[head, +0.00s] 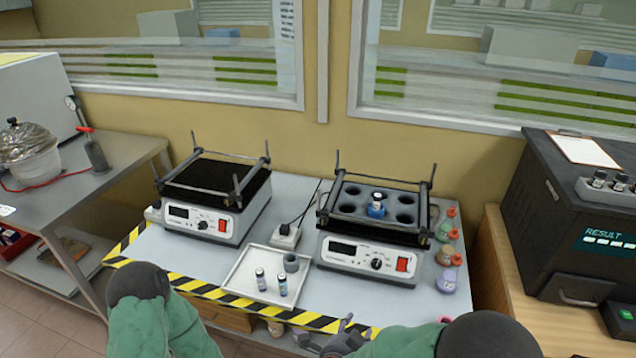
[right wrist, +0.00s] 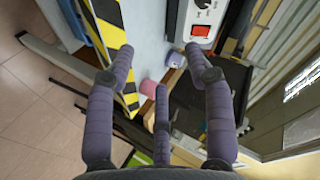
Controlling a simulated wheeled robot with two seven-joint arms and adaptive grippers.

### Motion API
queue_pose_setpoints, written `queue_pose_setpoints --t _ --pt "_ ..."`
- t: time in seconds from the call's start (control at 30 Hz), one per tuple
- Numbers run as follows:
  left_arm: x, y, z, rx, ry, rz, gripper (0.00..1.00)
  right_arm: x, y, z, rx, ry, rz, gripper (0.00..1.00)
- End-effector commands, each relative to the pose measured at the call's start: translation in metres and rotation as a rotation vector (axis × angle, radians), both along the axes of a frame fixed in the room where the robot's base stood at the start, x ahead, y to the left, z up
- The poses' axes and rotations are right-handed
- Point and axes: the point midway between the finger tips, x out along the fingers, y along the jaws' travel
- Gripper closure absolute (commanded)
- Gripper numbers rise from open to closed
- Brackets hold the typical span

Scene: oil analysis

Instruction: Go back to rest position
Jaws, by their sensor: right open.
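My right gripper (head: 340,338) is at the table's front edge, in front of the tray, at the bottom of the head view. In the right wrist view its fingers (right wrist: 160,85) are spread apart with nothing between them. My left arm comes in at the lower left of the head view, but its gripper is out of the picture.
A table (head: 300,195) with a striped front edge holds two shaker machines (head: 215,200) (head: 370,255). A blue-based vial (head: 377,205) sits in the right one. A tray (head: 240,277) holds two vials and a grey cup. Several coloured flasks (head: 447,280) line the right side.

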Motion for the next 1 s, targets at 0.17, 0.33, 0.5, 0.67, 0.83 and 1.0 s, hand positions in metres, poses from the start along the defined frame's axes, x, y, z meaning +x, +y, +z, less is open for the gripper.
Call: queue_pose_setpoints --t 0.17,0.33,0.5,0.67,0.83,1.0 --pt "-0.001 0.0 0.001 0.0 0.001 0.0 0.6 0.009 -0.002 -0.022 -0.023 0.079 0.085 0.47" --pt "-0.001 0.0 0.002 0.0 0.001 0.0 0.6 0.015 -0.004 -0.053 -0.047 0.191 0.205 0.47" --pt "-0.001 0.0 0.003 0.0 0.001 0.0 0.6 0.009 -0.007 -0.103 -0.06 0.36 0.393 0.47" --pt "-0.001 0.0 0.004 0.0 0.001 0.0 0.6 -0.012 -0.01 -0.148 -0.05 0.516 0.576 0.47" --pt "-0.001 0.0 0.005 0.0 0.001 0.0 0.6 -0.056 -0.012 -0.195 -0.005 0.688 0.8 0.47" --pt "-0.001 0.0 0.006 0.0 0.001 0.0 0.6 -0.107 -0.013 -0.226 0.056 0.814 1.017 0.47"
